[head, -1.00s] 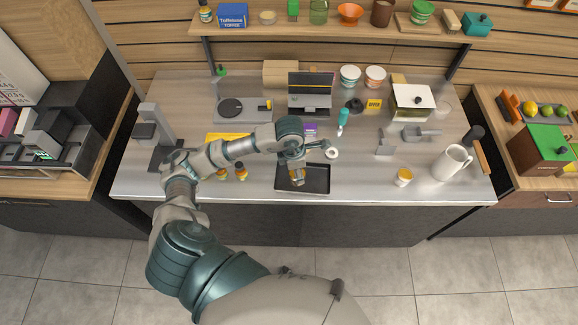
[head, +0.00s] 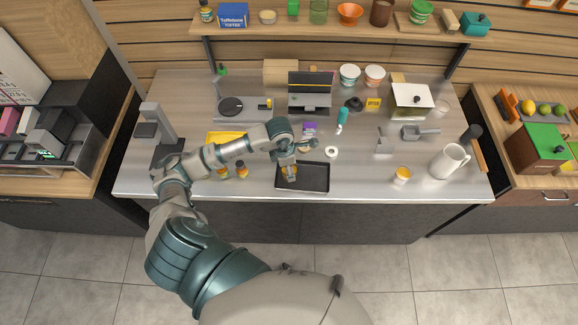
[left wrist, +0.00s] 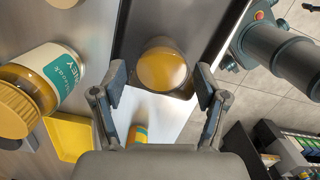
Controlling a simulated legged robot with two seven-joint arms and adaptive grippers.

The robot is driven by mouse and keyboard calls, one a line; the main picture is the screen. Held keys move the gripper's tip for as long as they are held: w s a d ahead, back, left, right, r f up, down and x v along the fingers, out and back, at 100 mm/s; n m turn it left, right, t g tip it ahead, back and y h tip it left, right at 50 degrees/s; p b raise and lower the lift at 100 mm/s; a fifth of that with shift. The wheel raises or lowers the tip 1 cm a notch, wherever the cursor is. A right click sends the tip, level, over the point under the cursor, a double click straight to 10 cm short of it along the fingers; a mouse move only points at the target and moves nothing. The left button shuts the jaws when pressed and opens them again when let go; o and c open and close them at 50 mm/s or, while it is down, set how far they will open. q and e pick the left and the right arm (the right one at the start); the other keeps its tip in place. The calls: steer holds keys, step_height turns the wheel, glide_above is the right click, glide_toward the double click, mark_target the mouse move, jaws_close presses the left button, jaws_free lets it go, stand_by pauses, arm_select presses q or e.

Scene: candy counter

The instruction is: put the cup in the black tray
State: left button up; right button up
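The black tray (head: 315,184) lies near the front edge of the counter, left of centre. A small cup with yellow-orange contents shows in the left wrist view (left wrist: 163,66), over the dark tray surface (left wrist: 150,18) near the tray's rim. My left gripper (head: 289,177) is above the left part of the tray and hides most of this cup in the head view. In the left wrist view its fingers (left wrist: 160,88) are spread, with gaps to the cup on both sides. My right gripper is not in view.
A similar cup (head: 402,174) and a white pitcher (head: 450,161) stand at the right.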

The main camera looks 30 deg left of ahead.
arm_select(q)
steer(key=shift+r, duration=0.1)
steer(key=shift+r, duration=0.25)
step_height(320, 180, up, 12)
steer(key=s+b, duration=0.1)
steer(key=shift+a+f, duration=0.25)
steer(key=shift+a, duration=0.2)
stand_by(0.3)
